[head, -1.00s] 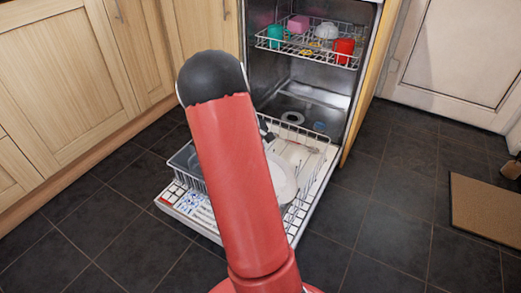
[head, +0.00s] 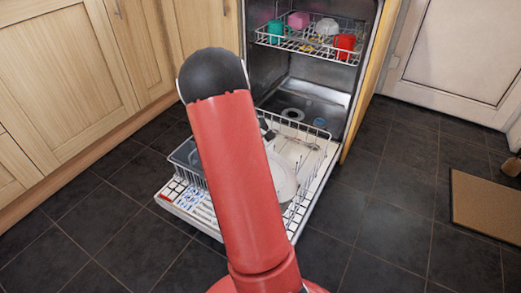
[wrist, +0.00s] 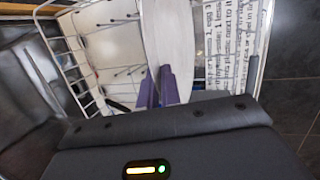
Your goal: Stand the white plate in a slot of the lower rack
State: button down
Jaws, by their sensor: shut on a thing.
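The white plate (head: 284,178) shows in the head view at the lower rack (head: 325,157), partly hidden behind my red arm. In the wrist view the plate (wrist: 172,40) stands on edge, seen at a narrow angle, over the wire rack (wrist: 78,62). My gripper (wrist: 159,84) has its purple fingers shut on the plate's near edge. In the head view the gripper is hidden behind my arm. Thin tines show to the left of the plate in the wrist view. I cannot tell if its lower edge sits in a slot.
The lower rack is pulled out over the open dishwasher door (head: 200,208). The upper rack (head: 307,46) holds a red cup (head: 345,42), a teal cup (head: 276,30) and other dishes. Cabinets (head: 60,80) stand at left. The dark floor at right is clear up to a brown mat (head: 485,213).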

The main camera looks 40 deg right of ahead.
jog(key=c, duration=1.5)
grip_release()
jog(key=shift+p+v, duration=0.5)
jog(key=shift+v, duration=3.45)
